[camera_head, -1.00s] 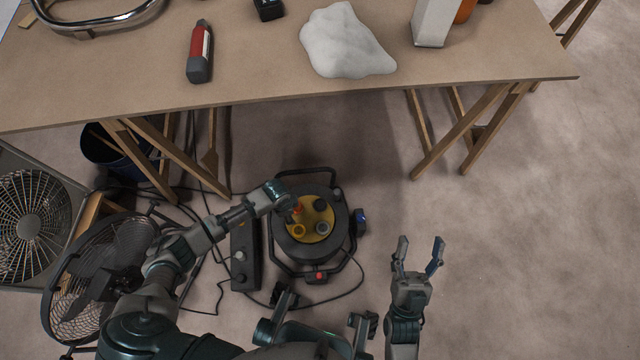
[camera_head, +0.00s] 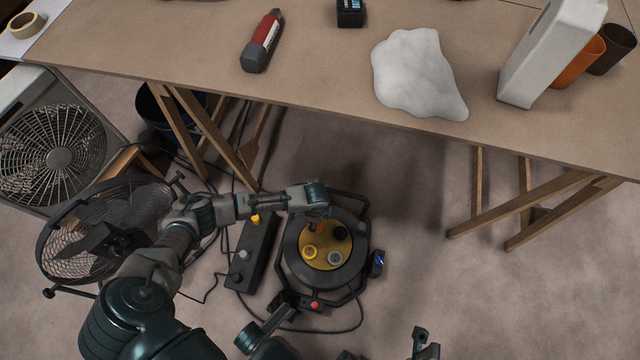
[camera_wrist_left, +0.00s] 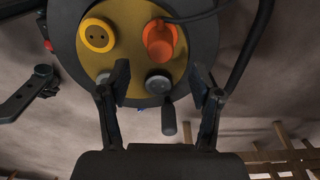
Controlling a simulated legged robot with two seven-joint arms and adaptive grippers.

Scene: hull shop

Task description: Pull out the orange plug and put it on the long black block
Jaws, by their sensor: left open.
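The orange plug (camera_wrist_left: 160,40) sits in a socket on the yellow face of a black cable reel, its cord running off to the right in the wrist view. In the head view the plug (camera_head: 316,226) is partly hidden by my left gripper (camera_head: 318,205). In the wrist view the left gripper (camera_wrist_left: 159,76) is open and empty, its fingers short of the plug, either side of a grey socket. The long black block (camera_head: 254,255) lies on the floor left of the reel. A dark part at the bottom edge seems to be my right gripper (camera_head: 425,345), mostly out of frame.
The cable reel (camera_head: 293,262) has a black tube frame and a yellow-ringed socket (camera_wrist_left: 97,36). A round fan (camera_head: 105,235) stands left of the block. Cables lie around both. A trestle table (camera_head: 320,60) stands behind.

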